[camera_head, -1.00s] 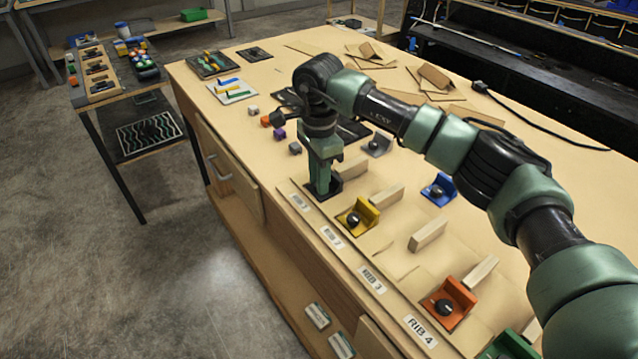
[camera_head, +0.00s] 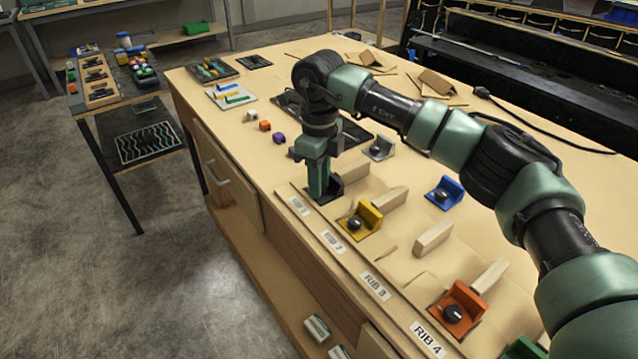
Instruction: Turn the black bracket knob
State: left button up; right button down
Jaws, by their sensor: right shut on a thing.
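The black bracket (camera_head: 333,192) stands on the table at the RIB 1 end of the labelled strip, with only parts of its base showing. My right gripper (camera_head: 321,196) points straight down at it, and its fingers are shut on the knob. The knob itself is hidden behind the fingers, so its angle cannot be seen.
A yellow bracket (camera_head: 371,215) with a black knob is nearest. My right arm crosses above the table's right side.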

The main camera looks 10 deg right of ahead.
jog(key=m, duration=0.3)
jog(key=shift+w+r+m+b, duration=0.1)
jog(key=shift+r+m+b, duration=0.1)
jog(key=shift+m+b, duration=0.2)
jog(key=m, duration=0.3)
jog(key=shift+m+b, duration=0.3)
jog(key=m, duration=0.3)
jog(key=shift+m+b, duration=0.3)
jog(key=shift+r+m, duration=0.1)
jog(key=shift+m, duration=1.8)
jog(key=c, duration=1.5)
grip_release()
